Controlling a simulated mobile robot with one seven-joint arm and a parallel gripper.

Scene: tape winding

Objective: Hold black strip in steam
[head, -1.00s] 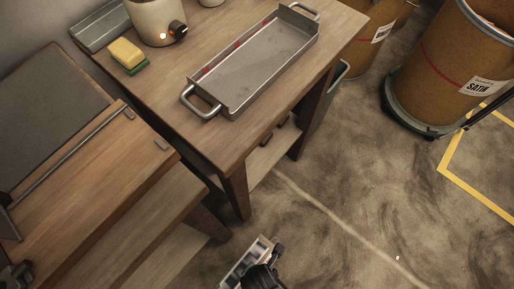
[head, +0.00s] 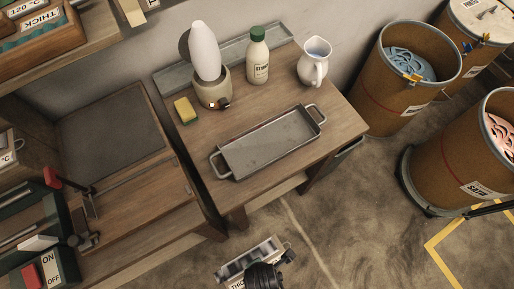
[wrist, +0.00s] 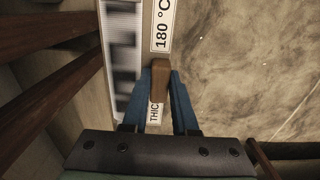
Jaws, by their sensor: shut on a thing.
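My gripper (wrist: 160,78) is shut on a brown grip (wrist: 160,85) in the wrist view. A long pale piece with dark patches (wrist: 122,70) and a white label reading "180 °C" and "THIC…" (wrist: 162,30) lies just beyond the fingers; how it joins the grip is unclear. In the head view my dark gripper (head: 266,274) is at the bottom, beside this labelled piece (head: 248,260), in front of the bench. I cannot make out a separate black strip. A cream pot (head: 213,92) with a small light stands on the bench, under a white rounded plume (head: 204,50).
The bench (head: 335,150) carries a metal tray (head: 268,145), a sponge (head: 185,110), a green-capped bottle (head: 257,60) and a white jug (head: 314,66). Brown drums (head: 385,105) stand at right. A lower wooden bench (head: 140,215) is at left. Open floor (head: 350,235) lies in front.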

